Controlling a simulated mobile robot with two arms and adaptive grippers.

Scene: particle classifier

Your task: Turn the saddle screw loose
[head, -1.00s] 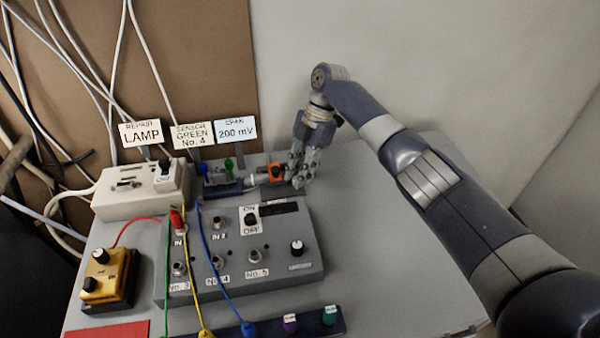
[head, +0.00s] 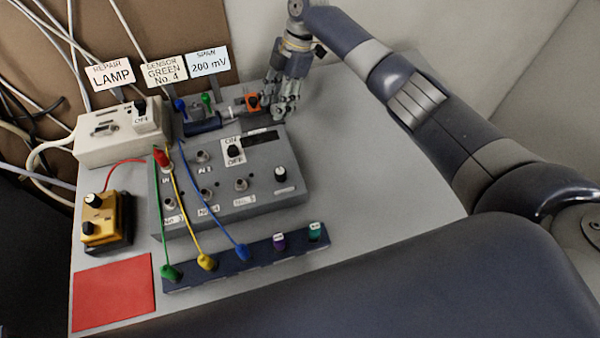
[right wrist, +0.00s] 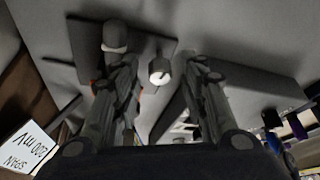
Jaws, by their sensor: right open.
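The orange saddle (head: 253,102) sits on a dark bench unit at the back of the table. My right gripper (head: 281,108) is just right of it, pointing down, with its fingers spread. In the right wrist view, a small round knob with a pale face (right wrist: 160,72) lies between the two open fingers, apart from both; it looks like the saddle screw. Bits of orange show behind the left finger there. In the head view the fingers hide the screw. My left gripper is not in view.
A grey switch box (head: 240,195) with knobs and sockets stands just in front. A white lamp box (head: 105,145) and label signs (head: 208,62) stand left. A plug strip (head: 255,262) and red mat (head: 115,292) lie nearer. The table's right part is clear.

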